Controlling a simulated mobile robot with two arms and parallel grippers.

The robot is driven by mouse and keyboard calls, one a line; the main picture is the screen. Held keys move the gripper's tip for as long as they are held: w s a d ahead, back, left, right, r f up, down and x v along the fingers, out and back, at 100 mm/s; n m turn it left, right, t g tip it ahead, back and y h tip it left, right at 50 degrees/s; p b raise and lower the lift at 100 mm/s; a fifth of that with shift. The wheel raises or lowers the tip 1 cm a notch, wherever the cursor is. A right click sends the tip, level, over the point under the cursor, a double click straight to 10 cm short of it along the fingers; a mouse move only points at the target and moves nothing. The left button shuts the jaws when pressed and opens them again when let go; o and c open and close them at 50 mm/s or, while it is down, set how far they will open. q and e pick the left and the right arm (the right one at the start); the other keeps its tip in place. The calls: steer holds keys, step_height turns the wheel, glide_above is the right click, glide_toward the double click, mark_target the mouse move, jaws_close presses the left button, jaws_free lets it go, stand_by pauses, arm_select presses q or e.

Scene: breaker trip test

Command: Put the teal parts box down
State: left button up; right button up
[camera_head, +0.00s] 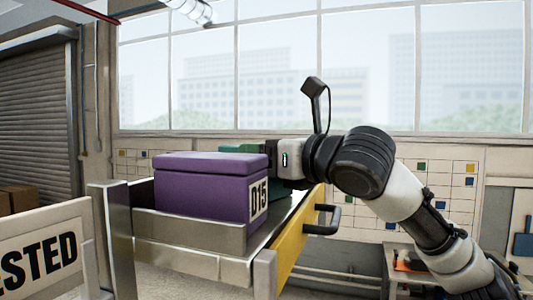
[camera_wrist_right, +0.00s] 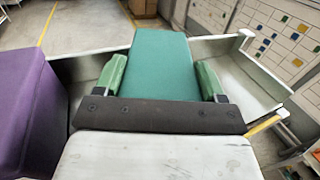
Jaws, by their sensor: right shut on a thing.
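The teal parts box (camera_wrist_right: 163,62) lies between the two green fingers of my right gripper (camera_wrist_right: 160,78) in the right wrist view, with a finger against each side. My right gripper (camera_head: 284,164) reaches in from the right there. The teal box is within the outline of a metal tray (camera_head: 190,232). Its underside is hidden, so I cannot tell whether it touches the tray floor. My left gripper is not in view.
The purple box stands in the tray, left of the teal box with a gap between them. The tray has raised metal walls and a yellow side with a black handle (camera_head: 322,220). Bare tray floor (camera_wrist_right: 235,73) shows right of the teal box.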

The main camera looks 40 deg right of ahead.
steer(key=o, duration=1.1)
steer(key=shift+s, duration=0.15)
steer(key=shift+r, duration=0.15)
steer(key=shift+s+d, duration=0.1)
steer(key=shift+s, duration=0.15)
steer(key=s+b, duration=0.1)
steer(key=s, duration=0.2)
steer(key=s+b, duration=0.1)
steer(key=s, duration=0.3)
steer(key=s+d+b, duration=0.1)
steer(key=s, duration=0.3)
steer(key=shift+s, duration=0.2)
